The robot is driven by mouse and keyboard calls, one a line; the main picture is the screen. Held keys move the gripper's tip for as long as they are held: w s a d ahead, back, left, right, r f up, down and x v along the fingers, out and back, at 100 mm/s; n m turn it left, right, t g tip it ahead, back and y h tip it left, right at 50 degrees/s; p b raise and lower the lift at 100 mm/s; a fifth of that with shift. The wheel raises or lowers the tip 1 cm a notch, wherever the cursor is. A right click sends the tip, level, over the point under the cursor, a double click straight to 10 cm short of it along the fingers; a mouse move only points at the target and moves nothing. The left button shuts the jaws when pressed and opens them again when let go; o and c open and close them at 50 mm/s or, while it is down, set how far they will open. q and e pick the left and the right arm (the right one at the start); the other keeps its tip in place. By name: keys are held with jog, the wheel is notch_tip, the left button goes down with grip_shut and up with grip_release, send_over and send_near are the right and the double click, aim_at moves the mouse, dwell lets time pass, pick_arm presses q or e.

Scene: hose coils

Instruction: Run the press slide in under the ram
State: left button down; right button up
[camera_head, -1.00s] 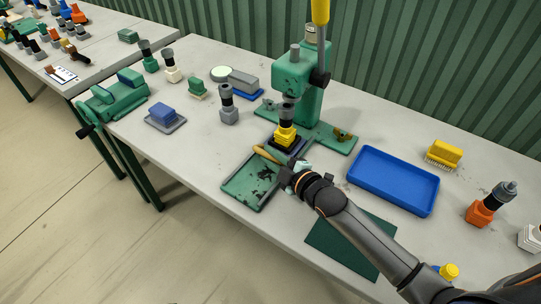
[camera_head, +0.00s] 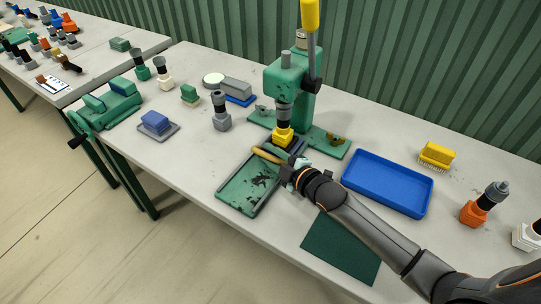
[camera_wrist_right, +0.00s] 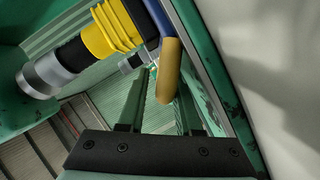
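The green press (camera_head: 290,82) stands on the bench, its yellow-gripped lever up. A hose fitting (camera_head: 283,137) with yellow base, black collar and grey top stands upright on the dark slide (camera_head: 295,148), close below or in front of the press head; exact alignment is unclear. The fitting also shows in the right wrist view (camera_wrist_right: 108,35). A tan handle (camera_head: 268,155) lies at the slide's front. My right gripper (camera_head: 293,168) is at this handle. In the right wrist view the handle (camera_wrist_right: 168,72) runs between its separated fingers; contact is unclear. My left gripper is not in view.
A green tray-like bed (camera_head: 235,196) lies in front of the press. A blue tray (camera_head: 428,202) and a dark green mat (camera_head: 342,250) lie to the right. A grey fitting (camera_head: 221,112) stands left of the press. The bench's front left is mostly clear.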

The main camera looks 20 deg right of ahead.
jog(key=shift+s, duration=0.1)
jog(key=v, duration=1.2)
jog(key=shift+s+d+r, duration=0.1)
jog(key=shift+r, duration=0.05)
dwell(0.5)
